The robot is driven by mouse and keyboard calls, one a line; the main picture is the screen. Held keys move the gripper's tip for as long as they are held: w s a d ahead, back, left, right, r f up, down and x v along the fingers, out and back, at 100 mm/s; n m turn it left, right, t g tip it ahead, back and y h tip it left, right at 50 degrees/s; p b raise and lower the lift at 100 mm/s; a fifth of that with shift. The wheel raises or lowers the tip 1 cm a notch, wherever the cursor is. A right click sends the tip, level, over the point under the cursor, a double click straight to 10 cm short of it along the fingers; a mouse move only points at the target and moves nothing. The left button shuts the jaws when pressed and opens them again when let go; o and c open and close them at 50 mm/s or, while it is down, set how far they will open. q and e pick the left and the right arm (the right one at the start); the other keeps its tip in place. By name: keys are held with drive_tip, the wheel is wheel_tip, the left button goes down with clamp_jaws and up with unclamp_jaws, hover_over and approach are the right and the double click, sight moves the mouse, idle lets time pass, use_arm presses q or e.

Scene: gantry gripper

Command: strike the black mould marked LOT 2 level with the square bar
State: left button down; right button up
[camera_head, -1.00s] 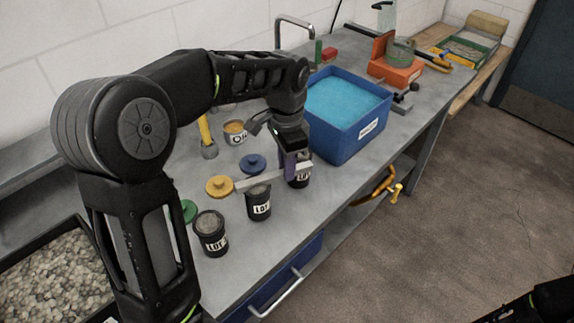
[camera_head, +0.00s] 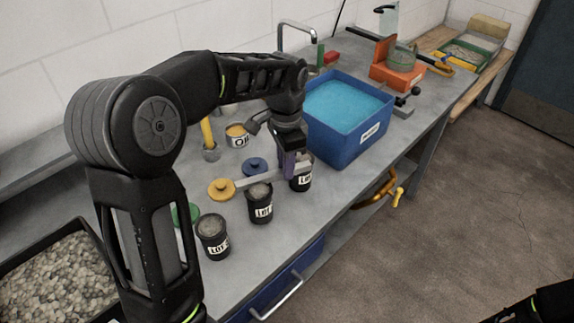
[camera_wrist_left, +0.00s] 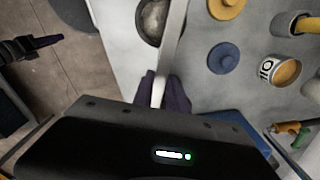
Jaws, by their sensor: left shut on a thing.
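My left gripper (camera_head: 291,170) is shut on the pale square bar (camera_head: 255,180), which reaches out to the left of it. The gripper also shows in the left wrist view (camera_wrist_left: 163,92), its purple fingers around the bar (camera_wrist_left: 172,45). Three black moulds with white LOT labels stand in a row: a left one (camera_head: 212,238), a middle one (camera_head: 260,208) and a right one (camera_head: 302,183) by the gripper. Their numbers are too small to read surely. The bar passes at the back of the middle mould's rim; contact is unclear.
Yellow (camera_head: 221,190), blue (camera_head: 254,165) and green (camera_head: 186,213) knobbed lids lie behind the moulds. A labelled tin (camera_head: 238,136) stands farther back. A blue tub (camera_head: 347,130) of blue contents stands right of the gripper. The bench front edge is close to the moulds.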

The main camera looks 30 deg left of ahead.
use_arm(q)
drive_tip(key=shift+s+d, duration=0.15)
drive_tip(key=shift+s+d, duration=0.1)
drive_tip(key=shift+d, duration=0.05)
idle(0.4)
drive_tip(key=shift+s+d, duration=0.3)
drive_tip(key=shift+d, duration=0.15)
idle(0.5)
drive_tip(key=shift+s+d+f, duration=0.1)
drive_tip(key=shift+s+d, duration=0.1)
drive_tip(key=shift+s+d, duration=0.3)
drive_tip(key=shift+d, duration=0.05)
idle(0.4)
idle(0.3)
drive_tip(key=shift+w+a, duration=0.3)
drive_tip(key=shift+a, duration=0.05)
drive_tip(key=shift+a, duration=0.1)
drive_tip(key=shift+w, duration=0.15)
